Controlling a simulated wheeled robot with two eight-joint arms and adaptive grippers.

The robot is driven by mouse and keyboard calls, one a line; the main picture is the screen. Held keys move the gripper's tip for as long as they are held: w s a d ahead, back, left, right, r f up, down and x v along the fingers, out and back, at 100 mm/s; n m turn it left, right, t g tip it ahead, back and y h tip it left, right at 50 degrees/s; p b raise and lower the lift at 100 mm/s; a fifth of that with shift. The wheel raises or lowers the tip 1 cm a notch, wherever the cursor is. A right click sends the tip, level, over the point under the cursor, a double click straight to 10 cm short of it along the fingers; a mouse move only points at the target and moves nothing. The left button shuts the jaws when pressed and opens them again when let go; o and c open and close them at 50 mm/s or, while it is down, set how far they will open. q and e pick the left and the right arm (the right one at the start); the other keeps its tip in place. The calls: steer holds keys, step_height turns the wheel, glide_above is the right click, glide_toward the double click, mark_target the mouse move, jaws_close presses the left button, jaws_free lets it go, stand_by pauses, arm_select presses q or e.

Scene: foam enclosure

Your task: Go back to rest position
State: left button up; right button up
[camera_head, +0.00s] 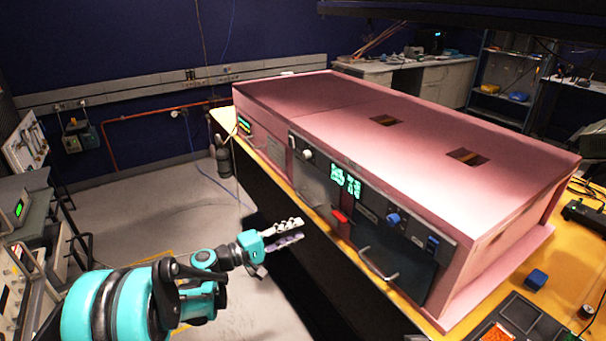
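My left arm comes in from the lower left, teal and black. Its gripper (300,229) is in front of the left part of the pink foam enclosure (300,97), over the dark gap before the table edge. The two pale fingers point right with a narrow gap between them, and nothing shows in it. The gripper looks apart from the enclosure's front panel. The enclosure has knobs, a lit green display (345,181), a red handle (340,216), a blue knob (393,219) and a door with a metal handle (380,272). My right gripper is out of view.
The enclosure stands on a yellow-orange table (577,235). A blue block (536,279) and a black tray (515,322) lie at the table's right. Instrument carts stand at the far left. The grey floor (160,205) behind my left arm is mostly open.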

arm_select(q)
steer(key=s+d+m+g+y, duration=0.1)
steer(key=s+m+g+y, duration=0.1)
steer(key=s+y, duration=0.35)
steer(key=s+a+f+m+y, duration=0.2)
steer(key=s+a+y, duration=0.2)
steer(key=s, duration=0.8)
steer(key=s+a+f+m+y, duration=0.3)
steer(key=s+a+y, duration=0.2)
steer(key=s+a, duration=0.4)
steer(key=s, duration=0.3)
steer(key=shift+s+f+g, duration=0.2)
steer(key=shift+s+g, duration=0.1)
steer(key=shift+g, duration=0.1)
steer(key=shift+y, duration=0.25)
